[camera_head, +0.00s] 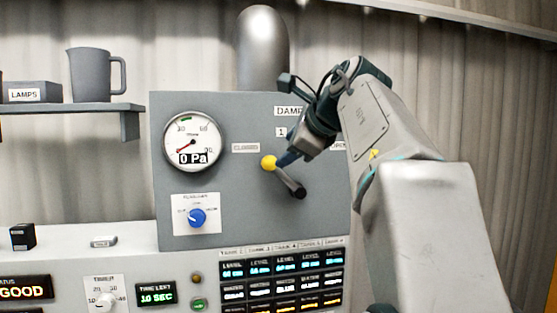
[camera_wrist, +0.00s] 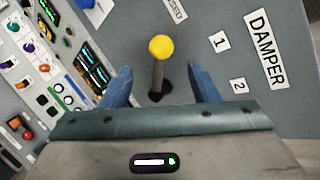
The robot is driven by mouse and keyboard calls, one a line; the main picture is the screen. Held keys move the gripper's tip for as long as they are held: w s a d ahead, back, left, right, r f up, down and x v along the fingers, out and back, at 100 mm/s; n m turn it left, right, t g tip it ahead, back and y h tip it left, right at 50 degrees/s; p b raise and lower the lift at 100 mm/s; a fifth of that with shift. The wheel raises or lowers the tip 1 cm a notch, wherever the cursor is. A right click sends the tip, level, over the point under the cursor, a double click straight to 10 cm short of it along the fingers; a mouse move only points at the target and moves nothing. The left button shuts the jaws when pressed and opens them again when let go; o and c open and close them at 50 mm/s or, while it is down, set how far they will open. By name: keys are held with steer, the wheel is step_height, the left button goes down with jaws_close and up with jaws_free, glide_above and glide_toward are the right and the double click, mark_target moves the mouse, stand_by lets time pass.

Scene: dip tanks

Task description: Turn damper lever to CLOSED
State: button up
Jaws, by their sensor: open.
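The damper lever has a yellow knob (camera_head: 269,163) and a dark shaft on the grey panel (camera_head: 180,105). In the head view the knob lies up and left of the black lower end. The CLOSED label (camera_head: 245,147) is left of the knob, and the partly hidden OPEN label (camera_head: 339,146) is to the right. My gripper (camera_head: 283,159) is at the lever. In the wrist view my gripper (camera_wrist: 161,78) is open, its blue fingers on either side of the shaft, with gaps showing. The yellow knob (camera_wrist: 161,48) stands between and beyond the fingertips.
A round gauge (camera_head: 193,142) reading 0 Pa and a blue dial (camera_head: 197,217) are left of the lever. A console of displays (camera_head: 282,280) lies below. A shelf (camera_head: 70,107) with a grey jug (camera_head: 91,75) is at upper left.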

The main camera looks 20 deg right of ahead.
steer(key=v, duration=0.5)
steer(key=shift+s+d+r, duration=0.1)
steer(key=shift+s+r, duration=0.05)
steer(key=shift+s, duration=0.2)
